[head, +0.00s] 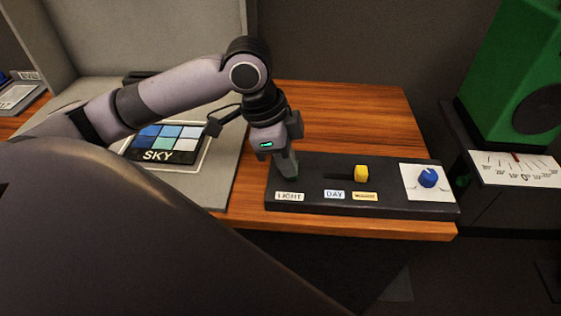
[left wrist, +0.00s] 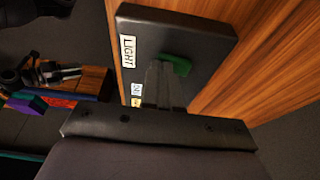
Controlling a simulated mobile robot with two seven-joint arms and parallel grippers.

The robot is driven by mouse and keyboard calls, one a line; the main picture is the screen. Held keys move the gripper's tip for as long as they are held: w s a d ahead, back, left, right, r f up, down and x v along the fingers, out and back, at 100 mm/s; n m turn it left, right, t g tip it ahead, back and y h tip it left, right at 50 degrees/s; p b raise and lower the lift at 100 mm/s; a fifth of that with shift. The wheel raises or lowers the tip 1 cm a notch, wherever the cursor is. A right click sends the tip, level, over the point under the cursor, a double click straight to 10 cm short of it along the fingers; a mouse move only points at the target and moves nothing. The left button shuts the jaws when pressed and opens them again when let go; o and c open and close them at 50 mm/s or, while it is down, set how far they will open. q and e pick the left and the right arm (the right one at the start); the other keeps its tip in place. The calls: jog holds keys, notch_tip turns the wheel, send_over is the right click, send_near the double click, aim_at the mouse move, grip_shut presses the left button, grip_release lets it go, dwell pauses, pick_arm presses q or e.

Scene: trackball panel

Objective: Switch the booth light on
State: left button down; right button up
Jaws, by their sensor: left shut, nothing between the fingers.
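The dark control panel (head: 318,204) lies on the wooden desk. A white LIGHT label (head: 290,196) is at its left end and also shows in the left wrist view (left wrist: 128,51). My left gripper (head: 287,172) is shut and empty, pointing down just behind that label. In the left wrist view its fingertips (left wrist: 160,70) are right beside a green control (left wrist: 178,63), partly covering it; I cannot tell whether they touch. In the head view the gripper hides this control.
A green box (head: 512,70) is at the far right. The desk (head: 340,120) behind the panel is clear.

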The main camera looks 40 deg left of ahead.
pick_arm(q)
jog(key=shift+s, duration=0.15)
jog(key=shift+w, duration=0.25)
jog(key=shift+w+a, duration=0.1)
jog(key=shift+w+a+r+p, duration=0.1)
jog(key=shift+w+r+p, duration=0.1)
jog(key=shift+p, duration=0.2)
jog(key=shift+w+a+f+p, duration=0.1)
jog(key=shift+w+a+p, duration=0.15)
jog(key=shift+w+p, duration=0.15)
